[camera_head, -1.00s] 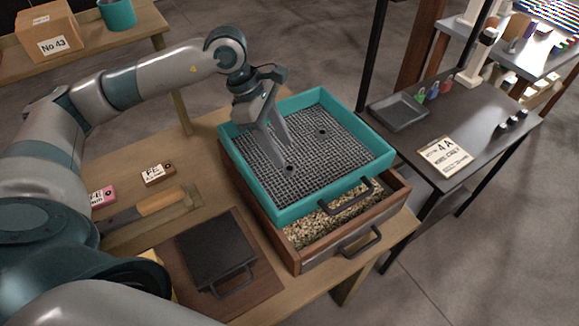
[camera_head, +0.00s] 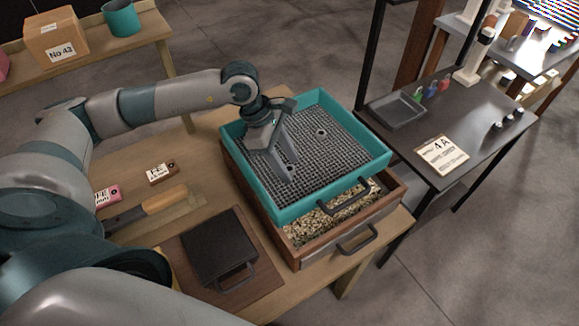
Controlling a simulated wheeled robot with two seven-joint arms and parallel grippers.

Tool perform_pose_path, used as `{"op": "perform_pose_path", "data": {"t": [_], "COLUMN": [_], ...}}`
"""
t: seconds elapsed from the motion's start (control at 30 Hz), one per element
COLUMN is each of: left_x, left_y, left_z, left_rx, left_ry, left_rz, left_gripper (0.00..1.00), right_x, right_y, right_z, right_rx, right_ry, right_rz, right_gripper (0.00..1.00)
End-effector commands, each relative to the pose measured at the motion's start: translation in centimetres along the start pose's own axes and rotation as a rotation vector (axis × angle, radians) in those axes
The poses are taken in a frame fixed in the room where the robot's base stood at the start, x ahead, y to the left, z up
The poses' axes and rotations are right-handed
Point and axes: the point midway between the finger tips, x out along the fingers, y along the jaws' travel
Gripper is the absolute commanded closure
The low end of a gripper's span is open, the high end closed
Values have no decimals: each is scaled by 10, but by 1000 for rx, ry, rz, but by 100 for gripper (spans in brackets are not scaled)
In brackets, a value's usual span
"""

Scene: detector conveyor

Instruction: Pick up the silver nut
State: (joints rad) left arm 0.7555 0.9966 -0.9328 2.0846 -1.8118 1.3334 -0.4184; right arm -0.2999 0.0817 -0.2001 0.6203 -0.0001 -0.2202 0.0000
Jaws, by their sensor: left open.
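A teal-rimmed sieve tray (camera_head: 377,161) with a grey mesh floor sits on a wooden drawer box. A small nut-like ring (camera_head: 321,132) lies on the mesh toward the back; its colour is too small to be sure of. My left gripper (camera_head: 288,172) points down into the tray, left of and nearer than that ring, with its tips low at the mesh. It is open. A second small dark ring-like piece (camera_head: 292,167) shows right at the fingertips, partly hidden by them. I cannot tell whether it lies between the fingers. My right gripper is not in view.
The open drawer (camera_head: 330,232) below holds pale granules. A dark lidded plate with a handle (camera_head: 217,245), a wooden-handled tool (camera_head: 165,199) and small labelled blocks (camera_head: 161,173) lie to the left. A dark side table (camera_head: 470,120) stands at right.

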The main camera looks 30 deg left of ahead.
Motion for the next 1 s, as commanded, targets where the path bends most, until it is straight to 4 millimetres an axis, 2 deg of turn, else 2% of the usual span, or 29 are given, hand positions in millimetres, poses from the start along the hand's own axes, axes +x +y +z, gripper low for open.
{"op": "perform_pose_path", "data": {"t": [0.33, 0.5, 0.53, 1.0], "left_x": [0, 0, 0, -6], "left_y": [0, 0, 0, 1], "left_z": [0, 0, 0, 3], "left_rx": [0, 0, 0, 1], "left_ry": [0, 0, 0, -2], "left_rz": [0, 0, 0, 2], "left_gripper": [57, 98, 100, 100], "right_x": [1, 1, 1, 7], "right_y": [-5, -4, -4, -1], "right_z": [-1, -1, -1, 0], "right_rx": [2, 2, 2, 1], "right_ry": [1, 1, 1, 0], "right_rz": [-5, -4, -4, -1], "right_gripper": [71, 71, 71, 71]}}
